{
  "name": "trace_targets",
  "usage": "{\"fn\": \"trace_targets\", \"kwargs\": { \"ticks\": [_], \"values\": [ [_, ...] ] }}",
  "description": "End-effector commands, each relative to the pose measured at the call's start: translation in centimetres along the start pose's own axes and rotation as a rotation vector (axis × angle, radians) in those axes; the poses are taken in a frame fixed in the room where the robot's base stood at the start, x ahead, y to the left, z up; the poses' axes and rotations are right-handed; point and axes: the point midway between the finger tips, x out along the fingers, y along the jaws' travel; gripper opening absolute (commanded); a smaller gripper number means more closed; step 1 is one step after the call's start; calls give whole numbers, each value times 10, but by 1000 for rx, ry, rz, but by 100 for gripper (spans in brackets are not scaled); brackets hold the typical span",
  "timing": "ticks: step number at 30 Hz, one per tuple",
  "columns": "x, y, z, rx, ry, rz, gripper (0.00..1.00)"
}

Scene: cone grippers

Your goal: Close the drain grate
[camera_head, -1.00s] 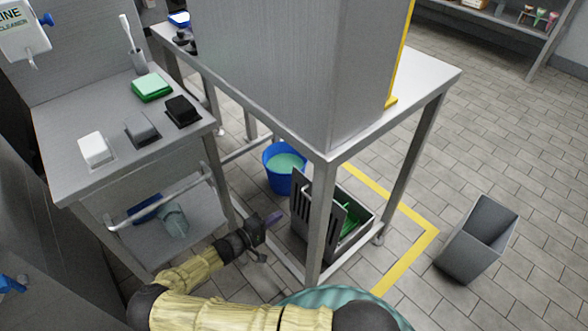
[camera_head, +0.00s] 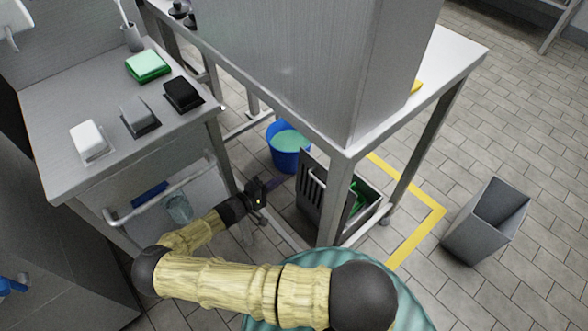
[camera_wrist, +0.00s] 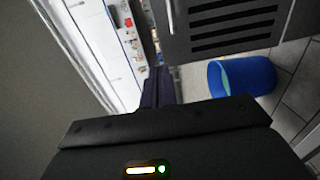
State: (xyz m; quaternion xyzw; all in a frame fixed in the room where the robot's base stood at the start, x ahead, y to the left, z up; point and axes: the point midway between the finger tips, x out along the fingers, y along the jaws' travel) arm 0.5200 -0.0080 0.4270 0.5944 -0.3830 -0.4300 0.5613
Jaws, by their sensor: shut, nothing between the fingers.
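The drain grate (camera_head: 311,190) is a dark grey slotted panel standing upright, raised at the left side of an open drain box (camera_head: 372,213) under the steel table. Green items lie inside the box. My gripper (camera_head: 276,183) is shut and empty, just left of the grate, with its fingers pointing towards it; I cannot tell whether they touch. In the wrist view, the slotted grate (camera_wrist: 232,22) fills the top right. The dark fingers of my gripper (camera_wrist: 158,84) point up the picture, to the left of the grate's lower edge.
A blue bucket (camera_head: 284,158) stands behind the grate. A table leg (camera_head: 335,200) rises in front of the drain box and hides part of it. A side counter (camera_head: 105,125) is at the left. A grey bin (camera_head: 485,225) stands on open floor at the right.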

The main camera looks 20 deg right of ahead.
Motion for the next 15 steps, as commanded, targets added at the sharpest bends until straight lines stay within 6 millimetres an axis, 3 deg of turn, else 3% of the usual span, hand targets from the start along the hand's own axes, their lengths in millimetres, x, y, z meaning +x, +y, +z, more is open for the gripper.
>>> {"fn": "trace_targets", "kwargs": {
  "ticks": [15],
  "values": [
    [78, -3, 0, -2, 3, 1, 0]
  ]
}}
